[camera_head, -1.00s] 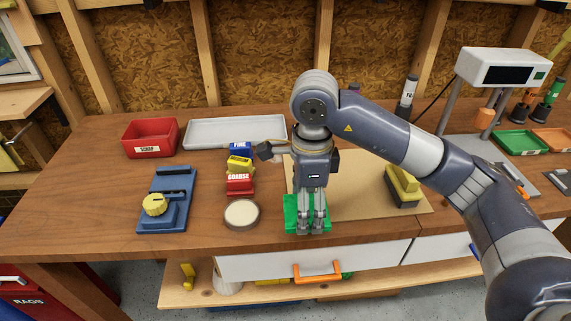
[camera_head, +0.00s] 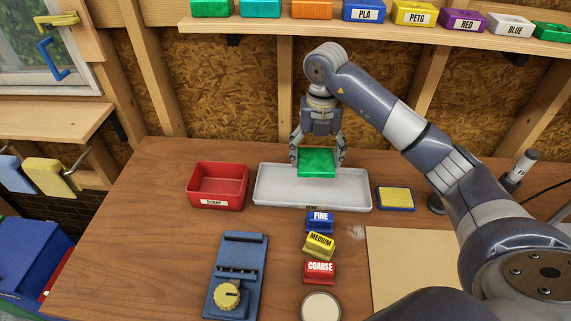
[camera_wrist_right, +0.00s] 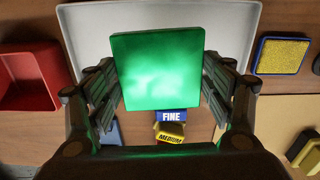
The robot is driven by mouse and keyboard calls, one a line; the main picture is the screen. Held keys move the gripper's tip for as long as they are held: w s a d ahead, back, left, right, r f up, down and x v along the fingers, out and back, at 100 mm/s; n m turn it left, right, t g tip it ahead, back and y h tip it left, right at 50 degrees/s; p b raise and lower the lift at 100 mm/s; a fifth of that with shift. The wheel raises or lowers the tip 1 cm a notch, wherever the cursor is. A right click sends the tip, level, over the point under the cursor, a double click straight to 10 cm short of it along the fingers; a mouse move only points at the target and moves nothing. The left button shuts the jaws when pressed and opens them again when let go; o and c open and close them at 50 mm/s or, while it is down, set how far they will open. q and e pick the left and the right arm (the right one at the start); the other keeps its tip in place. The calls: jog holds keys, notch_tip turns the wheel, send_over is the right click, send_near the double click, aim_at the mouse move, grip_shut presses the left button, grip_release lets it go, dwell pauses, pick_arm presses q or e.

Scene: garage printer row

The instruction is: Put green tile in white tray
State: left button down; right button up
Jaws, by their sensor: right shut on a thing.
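My right gripper (camera_head: 318,157) is shut on the green tile (camera_head: 317,162), with a finger at each side of it. The gripper points down and the tile is above the white tray (camera_head: 270,196), over its middle. In the right wrist view the tile (camera_wrist_right: 158,68) sits between the fingers and covers part of the tray (camera_wrist_right: 85,18). The head view does not clearly show the gap between tile and tray floor. The tray looks empty where it shows. My left gripper is not in view.
A red SCRAP bin (camera_head: 217,186) stands left of the tray. A yellow-topped blue pad (camera_head: 396,198) lies right of it. FINE (camera_head: 320,222), MEDIUM (camera_head: 320,244) and COARSE (camera_head: 320,272) blocks stand in front, near a blue fixture (camera_head: 238,272). A shelf with several boxes hangs above.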

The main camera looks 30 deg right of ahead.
jog(key=p, duration=0.2)
send_over(312, 188)
jog(key=shift+m, duration=0.3)
jog(key=f, duration=0.5)
jog(key=shift+s, duration=0.25)
jog(key=shift+w+f, duration=0.15)
jog(key=shift+f, duration=0.6)
notch_tip(312, 188, down, 3)
jog(key=shift+p, duration=0.5)
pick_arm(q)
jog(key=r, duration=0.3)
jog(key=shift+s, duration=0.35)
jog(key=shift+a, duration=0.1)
pick_arm(e)
jog(key=shift+f, duration=0.1)
jog(key=shift+f, duration=0.15)
jog(key=o, duration=1.1)
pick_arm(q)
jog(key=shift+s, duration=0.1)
